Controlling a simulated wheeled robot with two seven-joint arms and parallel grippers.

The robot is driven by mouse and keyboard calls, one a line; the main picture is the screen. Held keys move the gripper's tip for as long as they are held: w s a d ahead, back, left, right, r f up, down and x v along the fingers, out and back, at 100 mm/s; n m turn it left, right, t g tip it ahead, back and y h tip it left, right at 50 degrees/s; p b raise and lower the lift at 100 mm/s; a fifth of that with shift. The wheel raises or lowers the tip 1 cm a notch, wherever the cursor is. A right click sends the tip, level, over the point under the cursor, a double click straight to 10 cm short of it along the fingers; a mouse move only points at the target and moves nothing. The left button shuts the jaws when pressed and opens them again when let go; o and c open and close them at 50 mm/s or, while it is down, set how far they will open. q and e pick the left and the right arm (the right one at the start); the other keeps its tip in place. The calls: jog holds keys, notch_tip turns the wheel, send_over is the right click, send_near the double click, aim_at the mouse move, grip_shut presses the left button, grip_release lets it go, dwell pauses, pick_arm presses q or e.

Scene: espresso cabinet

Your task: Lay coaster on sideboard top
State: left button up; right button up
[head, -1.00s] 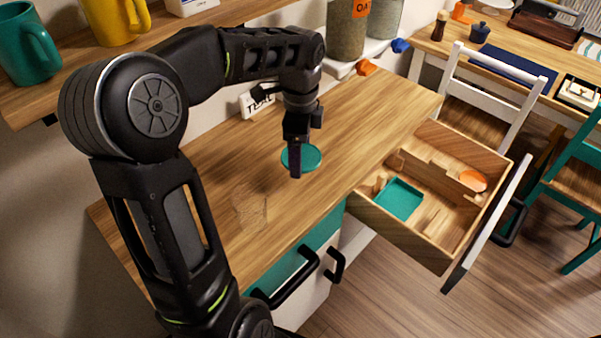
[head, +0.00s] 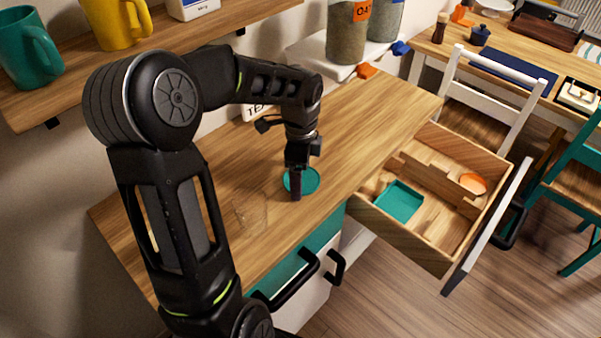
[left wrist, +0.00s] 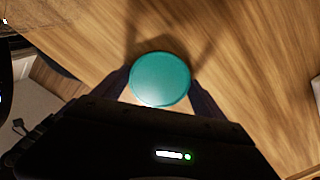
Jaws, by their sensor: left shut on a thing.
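The coaster is a round teal disc (head: 309,181) at my left gripper (head: 297,194), over the wooden sideboard top (head: 350,125) near its front edge. In the left wrist view the coaster (left wrist: 160,79) sits between the two dark fingers of my left gripper (left wrist: 160,92), which is shut on it. A shadow lies on the wood beside the coaster. I cannot tell whether the coaster touches the wood. The finger hides part of the coaster in the head view. My right gripper is not in view.
An open drawer (head: 440,213) with a teal tray (head: 398,202) and an orange disc (head: 473,183) juts out at the right. A transparent block (head: 250,213) stands left of the gripper. Jars (head: 347,40) stand at the back. The sideboard's right part is clear.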

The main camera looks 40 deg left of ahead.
pick_arm(q)
jog(key=o, duration=1.4)
jog(key=shift+f, duration=0.15)
jog(key=shift+c, duration=0.2)
notch_tip(320, 180, up, 12)
jog(key=shift+r, duration=0.2)
